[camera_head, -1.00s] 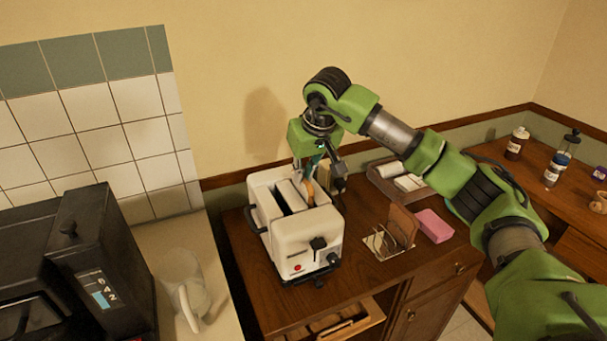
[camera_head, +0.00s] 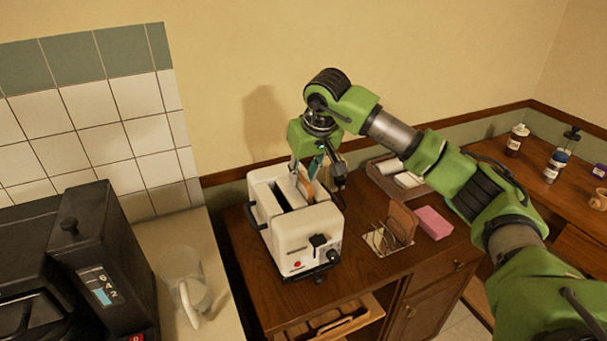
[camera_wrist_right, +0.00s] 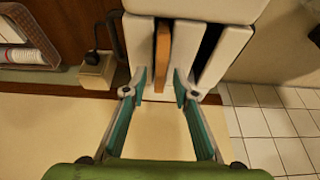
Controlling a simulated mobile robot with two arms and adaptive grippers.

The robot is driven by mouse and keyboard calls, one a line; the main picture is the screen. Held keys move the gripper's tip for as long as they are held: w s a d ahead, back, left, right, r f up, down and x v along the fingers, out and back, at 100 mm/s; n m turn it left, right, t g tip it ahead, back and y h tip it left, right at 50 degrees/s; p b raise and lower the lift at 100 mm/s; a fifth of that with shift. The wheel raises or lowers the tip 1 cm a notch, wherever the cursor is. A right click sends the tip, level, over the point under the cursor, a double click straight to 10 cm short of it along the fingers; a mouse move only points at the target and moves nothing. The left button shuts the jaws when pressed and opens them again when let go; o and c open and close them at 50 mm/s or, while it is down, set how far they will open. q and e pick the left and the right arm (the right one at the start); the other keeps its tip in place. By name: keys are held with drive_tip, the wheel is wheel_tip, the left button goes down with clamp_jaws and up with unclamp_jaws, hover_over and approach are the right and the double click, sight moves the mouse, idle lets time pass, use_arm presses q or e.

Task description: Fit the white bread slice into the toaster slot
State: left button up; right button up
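The white toaster (camera_head: 309,232) stands upright on the wooden cabinet. The bread slice (camera_wrist_right: 163,45), with a brown edge, stands on edge in one of its slots; its lower part is hidden inside. It also shows in the head view (camera_head: 311,189). The slot beside it (camera_wrist_right: 208,45) looks dark and empty. My right gripper (camera_wrist_right: 160,84) is at the toaster, its two fingertips spread on either side of the slice's line with gaps between them and the slice. My left gripper is not in view.
A rack with a brown slice (camera_head: 402,220) and a pink sponge (camera_head: 434,222) are right of the toaster. A tray (camera_head: 392,179) lies behind. A black appliance (camera_head: 115,270) and a clear jug (camera_head: 188,285) stand left. An open drawer (camera_head: 335,322) is below.

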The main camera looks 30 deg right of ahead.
drive_tip(key=b+v, duration=0.2)
drive_tip(key=v, duration=0.9)
drive_tip(key=shift+s+r, duration=0.2)
drive_tip(key=shift+r, duration=0.1)
